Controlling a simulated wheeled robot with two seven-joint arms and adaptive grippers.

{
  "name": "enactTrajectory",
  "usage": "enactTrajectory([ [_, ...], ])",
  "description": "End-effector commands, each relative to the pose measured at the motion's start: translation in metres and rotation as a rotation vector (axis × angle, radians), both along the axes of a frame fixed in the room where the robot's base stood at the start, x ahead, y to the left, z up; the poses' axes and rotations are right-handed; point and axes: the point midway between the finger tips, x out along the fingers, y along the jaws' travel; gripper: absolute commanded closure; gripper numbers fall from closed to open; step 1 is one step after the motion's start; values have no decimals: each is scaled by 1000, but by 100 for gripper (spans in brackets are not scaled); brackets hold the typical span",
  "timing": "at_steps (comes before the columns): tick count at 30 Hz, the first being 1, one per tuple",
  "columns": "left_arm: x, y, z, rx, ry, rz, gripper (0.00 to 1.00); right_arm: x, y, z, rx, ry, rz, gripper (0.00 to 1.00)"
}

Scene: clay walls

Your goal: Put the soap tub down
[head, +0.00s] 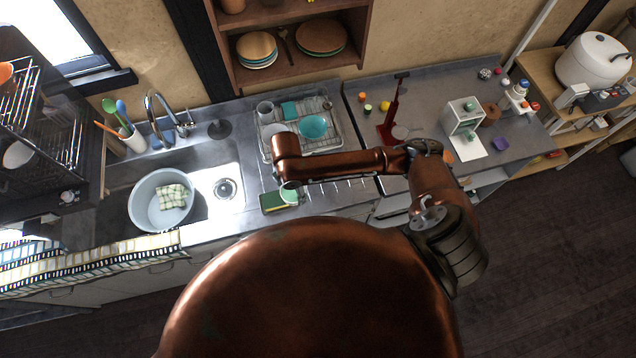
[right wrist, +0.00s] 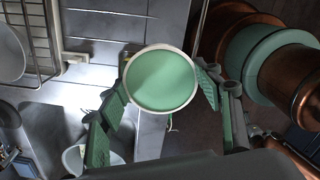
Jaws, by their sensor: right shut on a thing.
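The soap tub (right wrist: 161,80) is round, with a pale rim and a green top, and faces the camera in the right wrist view. My right gripper (right wrist: 163,92) has its green fingers on either side of the tub, shut on it. In the head view the tub (head: 289,197) shows just below my copper right wrist, by the counter's front edge, and my right fingers are mostly hidden there. I cannot tell whether the tub touches the counter. My left gripper is not in view.
A green and yellow sponge (head: 272,203) lies just left of the tub. A dish rack (head: 335,142) with crockery stands behind my wrist. The sink (head: 232,172) with a pale basin (head: 140,213) is to the left. Bare counter (head: 215,229) lies between the basin and sponge.

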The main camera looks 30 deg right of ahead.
Motion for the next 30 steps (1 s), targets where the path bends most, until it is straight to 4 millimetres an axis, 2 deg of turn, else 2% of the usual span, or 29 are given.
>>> enactTrajectory([
  [1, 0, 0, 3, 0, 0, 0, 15, 1, -15, -5, -5, 2, -8, 73],
  [9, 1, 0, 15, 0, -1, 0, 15, 9, -78, -32, -6, 1, -10, 73],
  [12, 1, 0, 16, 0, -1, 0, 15, 11, -92, -53, -4, 4, -9, 73],
  [16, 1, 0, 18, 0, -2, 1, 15, 13, -106, -71, -3, 1, -7, 73],
  [25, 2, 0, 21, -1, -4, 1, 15, 16, -125, -94, -3, 1, -7, 73],
  [30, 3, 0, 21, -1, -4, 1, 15, 16, -122, -118, -1, 1, -6, 73],
])
